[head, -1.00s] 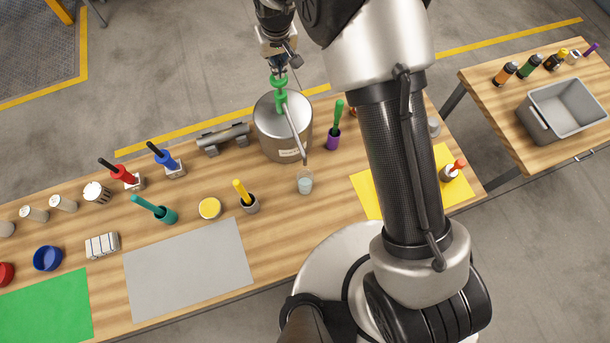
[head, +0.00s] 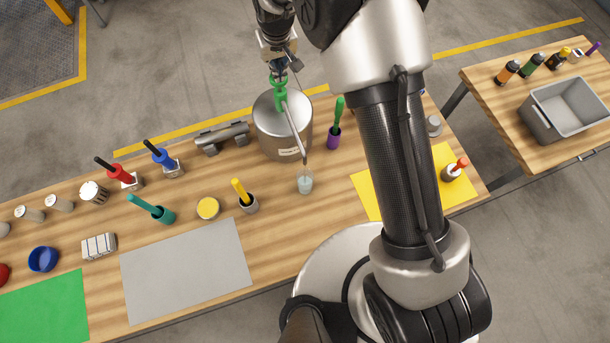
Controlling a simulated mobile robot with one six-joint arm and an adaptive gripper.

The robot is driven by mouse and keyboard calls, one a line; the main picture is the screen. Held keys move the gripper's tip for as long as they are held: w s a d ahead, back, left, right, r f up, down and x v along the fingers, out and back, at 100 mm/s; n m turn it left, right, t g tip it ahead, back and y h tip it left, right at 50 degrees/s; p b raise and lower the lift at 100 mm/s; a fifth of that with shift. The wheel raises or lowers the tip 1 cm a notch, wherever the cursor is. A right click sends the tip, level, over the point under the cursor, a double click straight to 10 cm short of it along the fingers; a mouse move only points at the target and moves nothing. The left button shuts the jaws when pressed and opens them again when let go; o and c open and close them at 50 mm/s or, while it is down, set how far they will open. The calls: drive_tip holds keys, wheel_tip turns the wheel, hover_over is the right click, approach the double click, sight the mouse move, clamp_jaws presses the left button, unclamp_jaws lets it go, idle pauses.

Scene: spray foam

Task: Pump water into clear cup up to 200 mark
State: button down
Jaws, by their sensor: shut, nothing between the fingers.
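A large metal pot (head: 268,137) with a pump stands at the back of the wooden table. The pump has a green head (head: 280,97) and a long grey spout (head: 296,130) reaching towards the front. The small clear cup (head: 305,185) stands on the table below the spout's tip. It has pale bluish water in it, but its marks are too small to read, so the level against 200 cannot be told. My gripper (head: 279,77) is shut and empty at the top of the green head. Whether it touches the head cannot be told.
A purple holder with a green handle (head: 335,133) stands right of the pot. A cup with a yellow handle (head: 247,200) is left of the clear cup. A grey mat (head: 185,272) and yellow mat (head: 368,200) lie in front. My arm hides part of the table's right side.

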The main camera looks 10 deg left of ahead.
drive_tip(key=shift+f+b, duration=1)
drive_tip(key=shift+f, duration=0.55)
drive_tip(key=shift+r+p, duration=2.45)
drive_tip(key=shift+r, duration=2.25)
